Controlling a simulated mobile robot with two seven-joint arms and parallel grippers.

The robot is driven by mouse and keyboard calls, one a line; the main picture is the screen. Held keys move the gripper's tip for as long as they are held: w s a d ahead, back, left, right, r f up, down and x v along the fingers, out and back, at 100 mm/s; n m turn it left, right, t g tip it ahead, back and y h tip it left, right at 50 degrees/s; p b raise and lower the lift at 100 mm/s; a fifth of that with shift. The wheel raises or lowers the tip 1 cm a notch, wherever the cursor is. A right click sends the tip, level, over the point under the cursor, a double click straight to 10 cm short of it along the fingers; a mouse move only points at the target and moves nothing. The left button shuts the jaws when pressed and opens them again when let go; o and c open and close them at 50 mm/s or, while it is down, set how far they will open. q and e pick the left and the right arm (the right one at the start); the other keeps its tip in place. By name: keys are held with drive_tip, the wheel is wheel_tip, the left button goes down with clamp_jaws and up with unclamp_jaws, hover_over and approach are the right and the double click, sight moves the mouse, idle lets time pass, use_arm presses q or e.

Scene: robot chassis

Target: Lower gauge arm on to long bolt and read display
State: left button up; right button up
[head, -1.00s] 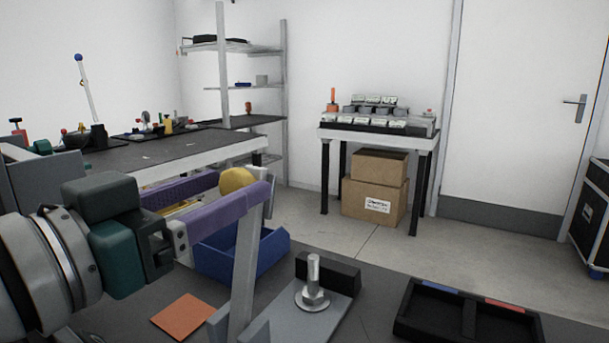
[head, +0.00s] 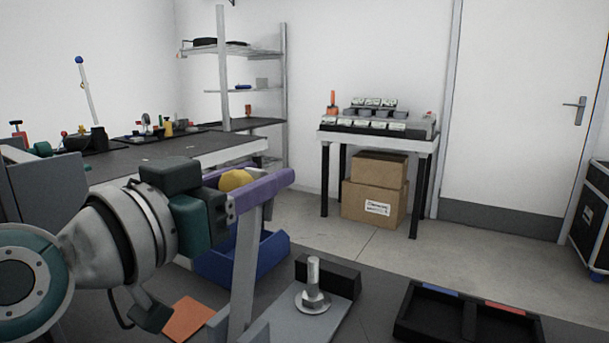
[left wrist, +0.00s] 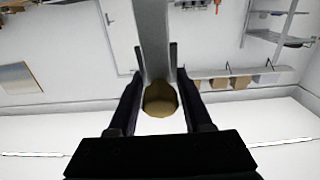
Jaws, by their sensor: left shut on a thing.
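In the left wrist view, a grey bar (left wrist: 152,40) and the round knob (left wrist: 160,99) lie between the fingers. The long bolt (head: 313,272) stands upright on a grey plate (head: 305,322), to the right of the post and apart from the bar. I see no readable display. My right gripper is out of view.
A blue bin (head: 262,265) stands behind the post. An orange square (head: 187,320) lies at its left. A black block (head: 335,277) is behind the bolt, and a black two-part tray (head: 470,318) is at the right. Bench surface between plate and tray is clear.

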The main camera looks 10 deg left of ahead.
use_arm(q)
clamp_jaws()
idle(0.9)
